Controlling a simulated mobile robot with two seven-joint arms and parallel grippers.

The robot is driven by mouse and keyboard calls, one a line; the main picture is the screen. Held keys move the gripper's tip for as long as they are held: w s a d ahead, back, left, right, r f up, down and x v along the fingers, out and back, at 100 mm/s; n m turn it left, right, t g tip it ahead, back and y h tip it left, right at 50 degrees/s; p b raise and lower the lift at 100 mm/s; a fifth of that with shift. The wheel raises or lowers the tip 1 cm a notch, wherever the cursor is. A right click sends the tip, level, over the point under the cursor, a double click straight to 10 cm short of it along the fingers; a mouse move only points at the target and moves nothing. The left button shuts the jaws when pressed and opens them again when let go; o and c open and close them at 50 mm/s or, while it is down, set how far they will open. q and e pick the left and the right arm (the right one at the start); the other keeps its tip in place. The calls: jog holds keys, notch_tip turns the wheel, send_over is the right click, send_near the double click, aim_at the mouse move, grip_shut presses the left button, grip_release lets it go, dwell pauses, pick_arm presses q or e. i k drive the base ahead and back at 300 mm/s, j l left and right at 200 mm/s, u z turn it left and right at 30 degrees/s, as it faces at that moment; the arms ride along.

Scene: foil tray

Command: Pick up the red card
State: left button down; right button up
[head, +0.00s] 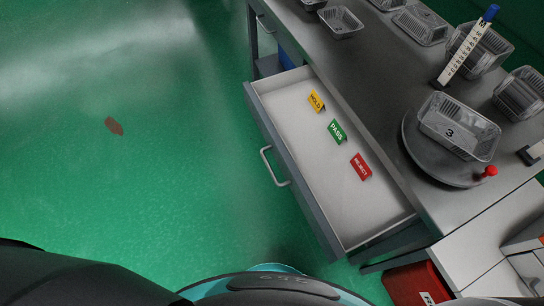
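The red card (361,167), marked REJECT, lies in the open drawer (310,173) in the head view. It is the nearest of three cards in a row. The green PASS card (336,131) and the yellow HOLD card (316,101) lie farther up the drawer. Nothing covers the red card. Neither of my grippers shows in this view, so their state cannot be seen.
The drawer sticks out from a grey metal bench (385,70). A foil tray (460,126) marked 3 sits on a round turntable (412,140). A blue-topped scale post (468,46) and several trays stand behind. A red bin (413,285) is below right.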

aim_at(362, 169)
jog(key=z, duration=0.9)
